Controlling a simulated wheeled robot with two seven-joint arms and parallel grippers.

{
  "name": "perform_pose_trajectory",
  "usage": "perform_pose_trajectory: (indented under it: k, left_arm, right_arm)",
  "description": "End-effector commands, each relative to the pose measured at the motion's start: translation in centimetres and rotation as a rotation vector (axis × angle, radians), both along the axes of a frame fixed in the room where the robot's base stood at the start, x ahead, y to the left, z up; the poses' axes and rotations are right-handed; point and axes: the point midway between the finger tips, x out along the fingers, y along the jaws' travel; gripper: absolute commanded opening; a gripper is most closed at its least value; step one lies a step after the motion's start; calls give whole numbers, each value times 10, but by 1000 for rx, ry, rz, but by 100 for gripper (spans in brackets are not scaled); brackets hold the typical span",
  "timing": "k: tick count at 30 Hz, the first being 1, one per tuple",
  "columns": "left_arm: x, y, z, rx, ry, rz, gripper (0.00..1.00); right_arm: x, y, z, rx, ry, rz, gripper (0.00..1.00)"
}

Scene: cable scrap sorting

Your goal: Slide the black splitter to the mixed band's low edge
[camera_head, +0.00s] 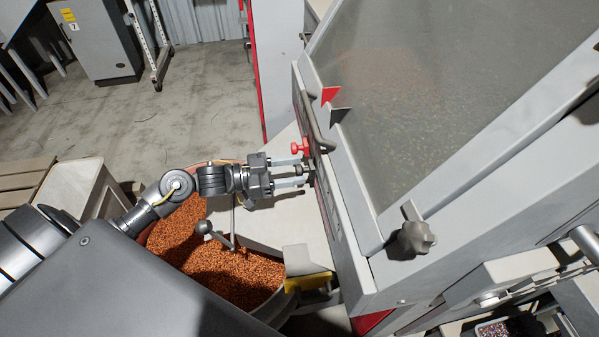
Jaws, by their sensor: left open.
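The black splitter (342,113) shows as a dark wedge at the low edge of the sloped deck (425,110), just below a red splitter (329,94). A red knob (299,147) sticks out of the machine's side rail. My left gripper (304,173) is open, level and pointing right at this rail, just below the red knob. Its two fingers lie either side of a small dark knob (308,171), which they partly hide. I cannot tell whether they touch it. The mixed band's edges on the deck are blurred. My right gripper is not in view.
A round bin of copper-coloured granules (235,275) stands below my left arm. A pale chute (275,222) lies under the gripper, with a yellow-edged piece (308,282) near it. Open floor lies at the upper left.

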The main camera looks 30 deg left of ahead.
Motion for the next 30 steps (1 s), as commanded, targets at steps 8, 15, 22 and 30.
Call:
perform_pose_trajectory:
  k: [8, 15, 22, 30]
  left_arm:
    - [13, -18, 0, 0, 0, -1, 50]
    - [13, -18, 0, 1, 1, -2, 50]
    - [13, -18, 0, 1, 1, -1, 22]
    - [13, -18, 0, 1, 1, -1, 0]
  right_arm:
    - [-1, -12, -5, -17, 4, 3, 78]
    - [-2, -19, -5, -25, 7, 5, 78]
    - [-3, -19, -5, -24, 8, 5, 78]
    - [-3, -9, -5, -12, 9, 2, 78]
